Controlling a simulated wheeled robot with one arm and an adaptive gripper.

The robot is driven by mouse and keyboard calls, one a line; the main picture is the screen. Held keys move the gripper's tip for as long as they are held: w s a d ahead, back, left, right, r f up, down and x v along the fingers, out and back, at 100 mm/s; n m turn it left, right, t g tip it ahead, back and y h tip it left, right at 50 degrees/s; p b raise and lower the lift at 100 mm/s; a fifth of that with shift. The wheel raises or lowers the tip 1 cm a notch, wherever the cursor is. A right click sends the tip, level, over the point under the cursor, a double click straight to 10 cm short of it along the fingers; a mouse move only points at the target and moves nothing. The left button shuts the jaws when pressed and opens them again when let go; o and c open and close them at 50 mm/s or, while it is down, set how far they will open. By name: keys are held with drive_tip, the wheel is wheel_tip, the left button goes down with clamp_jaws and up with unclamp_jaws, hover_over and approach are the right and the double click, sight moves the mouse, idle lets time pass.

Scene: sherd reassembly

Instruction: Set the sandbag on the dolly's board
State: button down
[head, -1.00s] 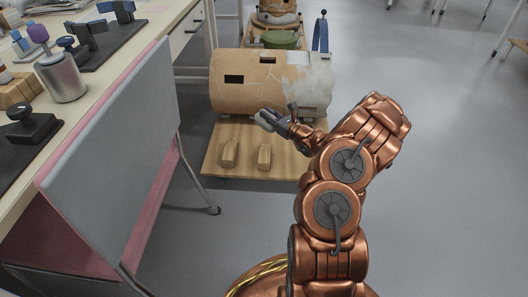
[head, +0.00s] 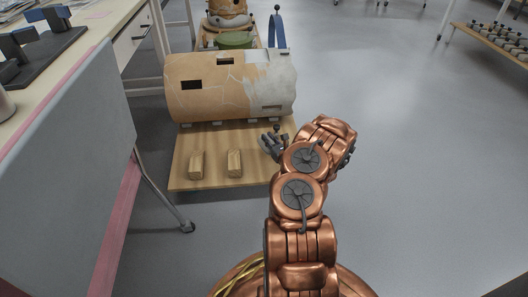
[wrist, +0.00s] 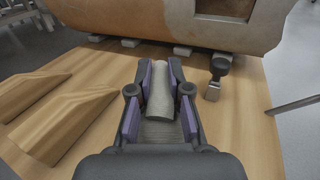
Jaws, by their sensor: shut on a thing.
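My gripper (wrist: 160,100) is shut on a grey-green, roll-shaped sandbag (wrist: 161,88) between its purple pads in the wrist view. The sandbag lies lengthwise between the fingers, low over the dolly's wooden board (wrist: 245,125); I cannot tell whether it touches the board. In the head view my gripper (head: 271,143) is over the right part of the board (head: 215,180), in front of the big vessel. The sandbag is too small and covered to make out there.
A large patched clay vessel (head: 230,90) lies on small pads at the board's back. Two wooden wedges (head: 196,165) (head: 235,163) sit left of my gripper. A dark-knobbed piece (wrist: 219,75) stands right of it. A grey panel (head: 70,150) stands left; open floor (head: 400,170) lies right.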

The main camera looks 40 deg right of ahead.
wheel_tip(320, 180, down, 5)
drive_tip(key=shift+f+b, duration=0.1)
drive_tip(key=shift+b, duration=0.95)
drive_tip(key=shift+r, duration=0.2)
drive_tip(key=shift+f, duration=0.1)
drive_tip(key=c, duration=1.1)
unclamp_jaws()
drive_tip(key=shift+s+a+p, duration=0.1)
drive_tip(key=shift+s+p, duration=0.2)
drive_tip(key=p+v, duration=0.4)
drive_tip(key=v, duration=0.6)
drive_tip(key=shift+p, duration=0.3)
drive_tip(key=shift+s+a, duration=0.15)
drive_tip(key=shift+s, duration=0.5)
